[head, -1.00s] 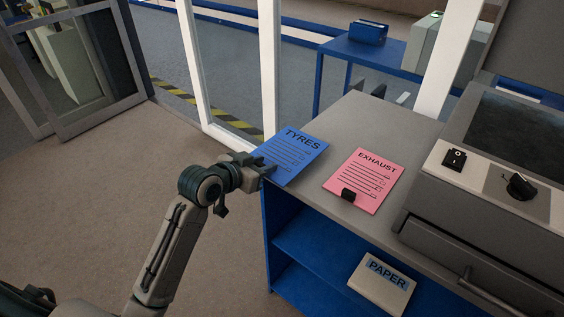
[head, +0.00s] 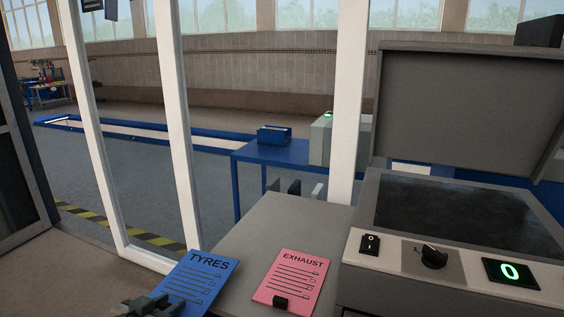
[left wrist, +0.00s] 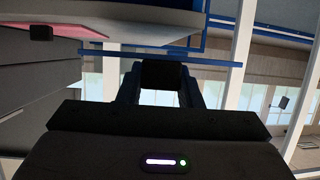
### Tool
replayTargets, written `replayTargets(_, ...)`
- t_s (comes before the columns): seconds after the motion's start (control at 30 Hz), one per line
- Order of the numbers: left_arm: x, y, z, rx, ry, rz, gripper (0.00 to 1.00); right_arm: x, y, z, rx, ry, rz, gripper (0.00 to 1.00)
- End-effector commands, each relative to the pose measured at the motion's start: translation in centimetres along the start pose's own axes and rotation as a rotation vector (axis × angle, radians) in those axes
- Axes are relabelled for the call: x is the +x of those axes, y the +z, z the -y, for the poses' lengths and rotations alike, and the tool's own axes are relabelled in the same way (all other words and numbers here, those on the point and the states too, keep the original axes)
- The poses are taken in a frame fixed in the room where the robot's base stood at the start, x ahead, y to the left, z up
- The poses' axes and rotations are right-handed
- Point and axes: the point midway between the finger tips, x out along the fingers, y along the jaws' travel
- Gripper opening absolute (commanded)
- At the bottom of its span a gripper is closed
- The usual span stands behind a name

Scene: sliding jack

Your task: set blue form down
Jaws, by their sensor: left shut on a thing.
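The blue form (head: 199,280), headed TYRES, is at the left edge of the grey counter (head: 290,222), overlapping its corner. My left gripper (head: 162,305) is shut on the form's near end, low in the head view. In the left wrist view the form (left wrist: 120,52) is a thin blue line seen edge-on, and a black block (left wrist: 160,75) sits between the fingers. I cannot tell whether the form touches the counter. My right gripper is in neither view.
A pink form (head: 292,276) headed EXHAUST, with a black tab, lies on the counter to the right. A grey machine (head: 455,230) with a raised lid, switch, knob and green 0 display stands right of it. White window posts (head: 172,130) rise behind the counter.

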Motion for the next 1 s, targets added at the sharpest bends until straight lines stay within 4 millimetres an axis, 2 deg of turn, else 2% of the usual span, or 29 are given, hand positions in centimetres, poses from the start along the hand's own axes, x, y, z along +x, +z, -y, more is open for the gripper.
replayTargets(0.2,1.5,0.3,-2.0,-0.05,-0.091,-0.002,0.1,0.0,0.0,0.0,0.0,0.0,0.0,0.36)
replayTargets(0.5,2.7,0.6,-4.3,-0.094,-0.208,0.001,0.1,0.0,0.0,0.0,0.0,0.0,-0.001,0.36)
replayTargets(0.73,3.0,0.7,-5.1,-0.104,-0.25,0.0,0.1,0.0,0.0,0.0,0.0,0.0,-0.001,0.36)
replayTargets(1.0,3.0,0.7,-5.2,-0.104,-0.256,0.0,0.1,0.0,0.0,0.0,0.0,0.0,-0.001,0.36)
